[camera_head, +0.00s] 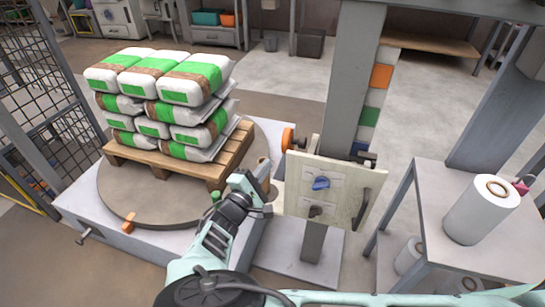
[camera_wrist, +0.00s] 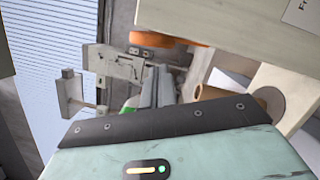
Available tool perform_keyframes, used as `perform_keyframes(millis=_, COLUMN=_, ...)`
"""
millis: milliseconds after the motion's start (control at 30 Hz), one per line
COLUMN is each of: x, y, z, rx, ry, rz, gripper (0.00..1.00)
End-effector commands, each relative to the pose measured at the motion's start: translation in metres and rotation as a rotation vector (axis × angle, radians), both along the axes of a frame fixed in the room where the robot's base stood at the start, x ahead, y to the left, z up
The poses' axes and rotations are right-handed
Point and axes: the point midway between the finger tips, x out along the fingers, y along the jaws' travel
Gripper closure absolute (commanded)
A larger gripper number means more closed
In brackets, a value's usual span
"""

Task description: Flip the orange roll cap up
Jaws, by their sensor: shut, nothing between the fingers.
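The orange roll cap (camera_head: 287,139) is at the left side of the grey post, above the left edge of the control panel. In the wrist view an orange cap-like part (camera_wrist: 151,40) shows near the top middle. My gripper (camera_head: 258,180) is shut and empty, below and left of the cap, beside the panel's left edge. A gap shows between gripper and cap. In the wrist view the grey fingers (camera_wrist: 156,88) stand together, below the orange part. The cap's hinge or pivot cannot be made out.
A pale control panel (camera_head: 300,205) with a blue knob (camera_head: 320,183) and dark handle is close right of my gripper. A brown core (camera_wrist: 205,93) is near the fingers. Bags (camera_head: 190,85) stacked on a pallet (camera_head: 160,160) stand left. A white roll (camera_head: 478,215) stands on the right table.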

Motion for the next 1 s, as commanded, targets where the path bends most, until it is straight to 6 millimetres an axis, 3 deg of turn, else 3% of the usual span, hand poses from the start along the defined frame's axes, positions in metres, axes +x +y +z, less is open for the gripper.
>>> perform_keyframes(millis=300, x=-0.062, y=0.042, z=-0.008, rx=0.003, ry=0.0, rz=0.005, gripper=1.0)
perform_keyframes(millis=500, x=-0.088, y=0.057, z=-0.012, rx=0.002, ry=0.001, rz=0.002, gripper=1.0)
perform_keyframes(millis=1000, x=-0.098, y=0.063, z=-0.013, rx=0.002, ry=0.001, rz=0.001, gripper=1.0)
